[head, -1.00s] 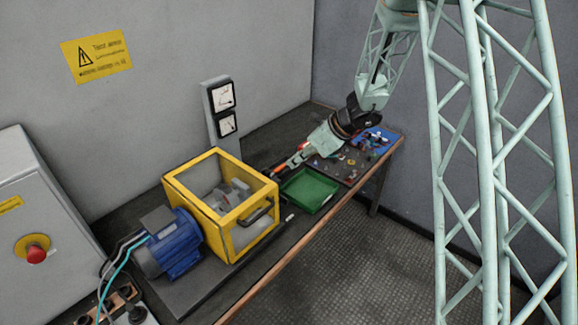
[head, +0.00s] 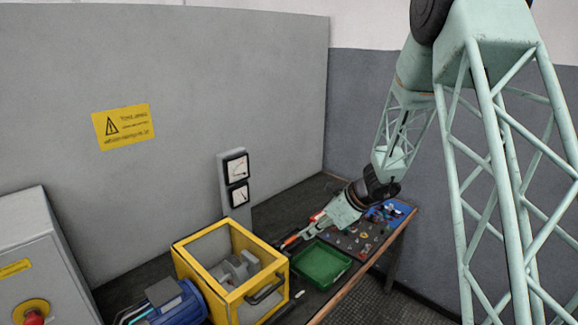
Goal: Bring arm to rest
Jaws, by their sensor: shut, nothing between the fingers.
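My arm reaches down from the upper right over the bench. My gripper (head: 292,240) is small in the head view, at the end of the pale green wrist, beside the green tray and behind the yellow box. It is shut, with nothing seen in it. The fingertips are close to red and orange things on the bench, and I cannot tell whether they touch.
A yellow-framed box (head: 277,289) with a black handle stands at the bench front, a blue motor (head: 178,303) to its left. A green tray (head: 322,265) lies right of it. Two meters (head: 237,182) stand behind. Small parts lie on a dark board (head: 365,240).

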